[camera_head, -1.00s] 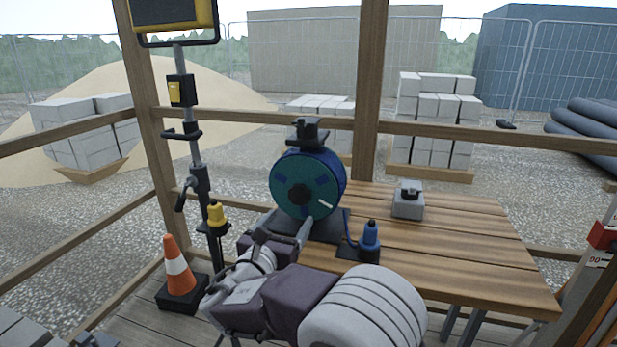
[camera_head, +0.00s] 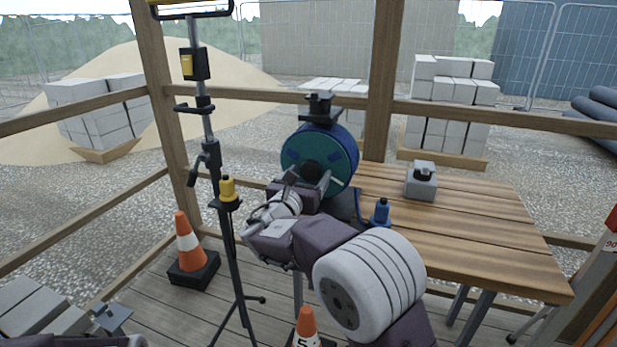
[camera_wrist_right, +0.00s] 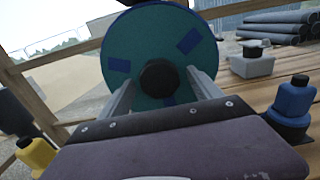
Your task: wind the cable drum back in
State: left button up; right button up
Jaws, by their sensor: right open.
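The cable drum (camera_head: 338,143) is a teal and blue disc with a black hub, standing upright on a dark base at the table's left end. In the right wrist view its face (camera_wrist_right: 128,40) fills the upper middle. My right gripper (camera_head: 315,182) is open in front of the drum's lower face. In the wrist view its fingers lie either side of the black hub (camera_wrist_right: 158,80); I cannot tell if they touch the drum. A blue plug-like piece (camera_head: 380,213) stands right of the drum. My left gripper (camera_head: 111,317) shows only partly at the bottom left.
The wooden table (camera_head: 480,235) carries a grey box (camera_head: 421,182). A tripod pole (camera_head: 214,170) with a yellow piece (camera_head: 227,190) stands left of the drum. Traffic cones (camera_head: 189,245) stand on the floor. Wooden rails enclose the hut. The table's right side is clear.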

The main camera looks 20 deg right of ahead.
grip_shut()
jog(key=shift+r+n+p, duration=0.15)
jog(key=shift+n+p, duration=0.25)
jog(key=shift+p, duration=0.3)
jog(key=n+p, duration=0.3)
jog(key=p, duration=0.1)
jog(key=n+p, duration=0.3)
jog(key=p, duration=0.1)
jog(key=n+p, duration=0.3)
jog(key=p, duration=0.1)
jog(key=shift+s+d+r+p, duration=0.1)
jog(key=shift+r+p, duration=0.15)
jog(key=shift+p, duration=0.15)
jog(key=n+p, duration=0.9)
jog(key=p, duration=0.2)
jog(key=shift+f+n+p, duration=0.2)
jog(key=shift+n+p, duration=1.3)
jog(key=shift+n, duration=0.6)
